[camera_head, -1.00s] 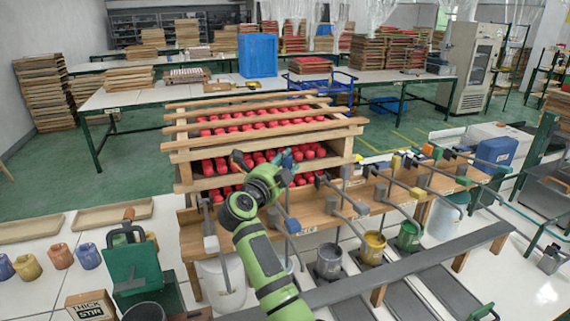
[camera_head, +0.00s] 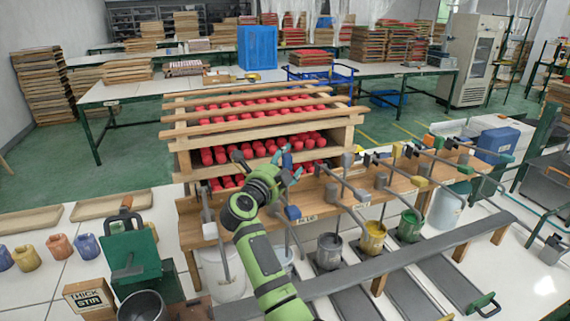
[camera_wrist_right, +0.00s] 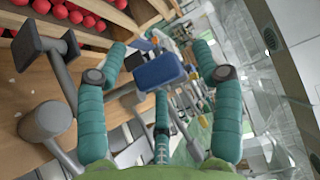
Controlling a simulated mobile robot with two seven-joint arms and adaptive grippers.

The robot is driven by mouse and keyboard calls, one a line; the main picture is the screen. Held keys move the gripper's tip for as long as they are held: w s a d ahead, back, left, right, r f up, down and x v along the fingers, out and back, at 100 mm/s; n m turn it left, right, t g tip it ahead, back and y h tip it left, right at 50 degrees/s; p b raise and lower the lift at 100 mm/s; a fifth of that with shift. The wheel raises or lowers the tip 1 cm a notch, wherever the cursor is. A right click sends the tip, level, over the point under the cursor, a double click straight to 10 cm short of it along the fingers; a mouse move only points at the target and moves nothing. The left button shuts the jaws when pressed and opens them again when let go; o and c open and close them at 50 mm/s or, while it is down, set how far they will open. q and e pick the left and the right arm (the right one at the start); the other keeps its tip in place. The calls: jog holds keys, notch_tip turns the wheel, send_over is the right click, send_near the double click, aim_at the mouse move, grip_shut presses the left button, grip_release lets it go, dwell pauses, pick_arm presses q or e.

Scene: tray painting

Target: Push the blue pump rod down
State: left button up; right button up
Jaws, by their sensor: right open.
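The blue pump rod shows its blue block (camera_head: 293,213) on a grey rod at the front of the wooden pump bench, left of the other pumps. In the right wrist view the blue block (camera_wrist_right: 160,71) appears between my two teal fingers, toward their tips, with a gap on each side. My right gripper (camera_head: 292,168) is open and empty, and in the head view it appears above the blue block. The right wrist view also shows the open gripper (camera_wrist_right: 160,52). I cannot tell how far the fingers are from the block. My left gripper is not in view.
Grey pump levers reach across the bench (camera_head: 345,198). Grey (camera_head: 329,243), yellow (camera_head: 373,230) and green (camera_head: 410,221) pots stand in front. A wooden rack (camera_head: 180,140) of red pieces is behind. A green box (camera_head: 132,255) stands at the left.

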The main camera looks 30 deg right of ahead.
jog(key=shift+a, duration=0.1)
jog(key=v, duration=0.7)
jog(key=shift+s+a, duration=0.1)
